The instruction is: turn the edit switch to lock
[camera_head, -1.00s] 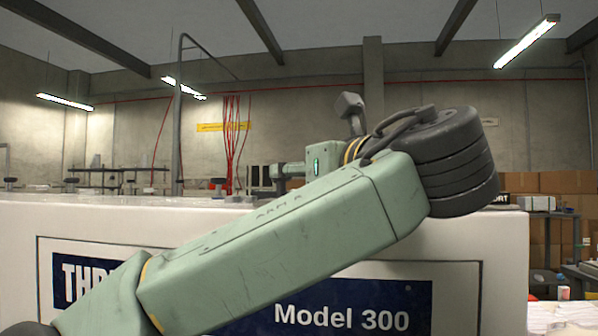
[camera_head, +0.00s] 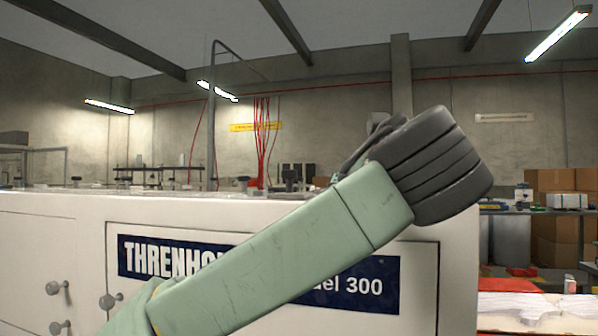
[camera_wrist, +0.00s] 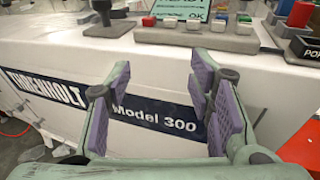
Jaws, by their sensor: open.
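The edit switch cannot be told apart for certain in any view. In the wrist view, a grey control panel (camera_wrist: 195,38) with a screen and several coloured buttons shows at the top, on the white machine. A black knob (camera_wrist: 103,12) on a grey base stands to its left. My gripper (camera_wrist: 160,72) is open and empty, its purple-padded fingers apart in front of the machine's "Model 300" label, below the panel in the picture.
The white machine (camera_head: 455,290) fills the lower head view, with knob handles (camera_head: 110,301) at left. A red-topped button (camera_wrist: 299,14) and a dark box (camera_wrist: 305,47) are at the wrist view's right. A bench with cardboard boxes (camera_head: 548,240) stands at right.

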